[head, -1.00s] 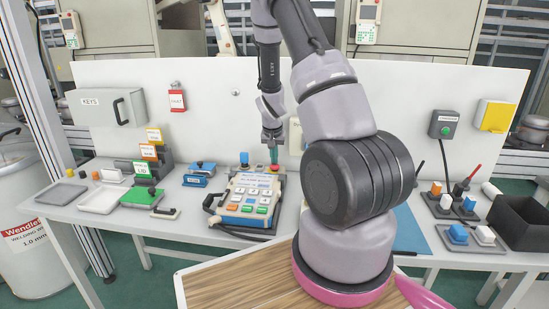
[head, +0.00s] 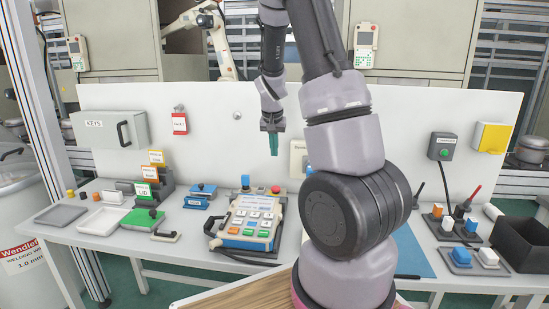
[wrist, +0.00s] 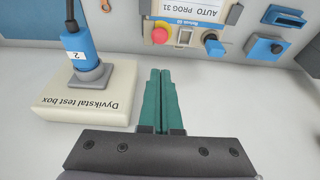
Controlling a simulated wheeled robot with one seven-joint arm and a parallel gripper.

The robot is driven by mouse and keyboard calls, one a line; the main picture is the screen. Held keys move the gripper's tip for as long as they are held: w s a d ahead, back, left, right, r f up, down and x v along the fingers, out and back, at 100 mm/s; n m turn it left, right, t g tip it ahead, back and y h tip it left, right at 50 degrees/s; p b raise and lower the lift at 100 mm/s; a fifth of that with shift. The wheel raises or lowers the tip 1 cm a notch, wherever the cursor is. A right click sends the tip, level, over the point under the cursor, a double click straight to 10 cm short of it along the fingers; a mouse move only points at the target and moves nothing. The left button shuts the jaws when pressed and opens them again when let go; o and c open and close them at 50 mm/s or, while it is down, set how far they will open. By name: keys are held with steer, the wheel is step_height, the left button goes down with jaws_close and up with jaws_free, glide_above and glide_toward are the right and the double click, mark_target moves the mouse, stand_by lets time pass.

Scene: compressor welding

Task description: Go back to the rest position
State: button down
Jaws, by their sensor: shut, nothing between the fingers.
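My gripper (head: 274,145) hangs from my raised arm above the teach panel with coloured buttons (head: 248,222) in the head view. Its green fingers are together with nothing between them. In the wrist view the fingers (wrist: 160,100) lie side by side over the pale bench top. The panel's upper edge, with its red stop button (wrist: 160,35), a blue knob and a screen reading AUTO PROG 31, shows ahead of the fingertips. My gripper is apart from the panel.
A box labelled Dyvikstal test box (wrist: 75,112) with a blue plug sits left of my fingers. A green plate (head: 142,218), white tray (head: 103,222) and black bin (head: 520,245) stand on the bench. A white back panel (head: 225,130) rises behind.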

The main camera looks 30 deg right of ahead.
stand_by(0.7)
steer(key=s+a+r+t+y, duration=0.1)
steer(key=s+a+r, duration=0.35)
steer(key=r, duration=0.35)
steer(key=s+a+r+t+y, duration=0.1)
steer(key=s+a+r+y, duration=0.15)
steer(key=s+r, duration=0.4)
steer(key=s+a+r+n+t, duration=0.1)
steer(key=s+a+r, duration=0.3)
steer(key=s, duration=0.3)
steer(key=s+a+r+n+t, duration=0.1)
steer(key=s+a+r, duration=0.2)
steer(key=s, duration=0.4)
steer(key=shift+s+a+r+n, duration=0.3)
steer(key=shift+s+a+r, duration=0.1)
steer(key=shift+r, duration=0.3)
steer(key=shift+w+y, duration=0.1)
steer(key=shift+y, duration=0.15)
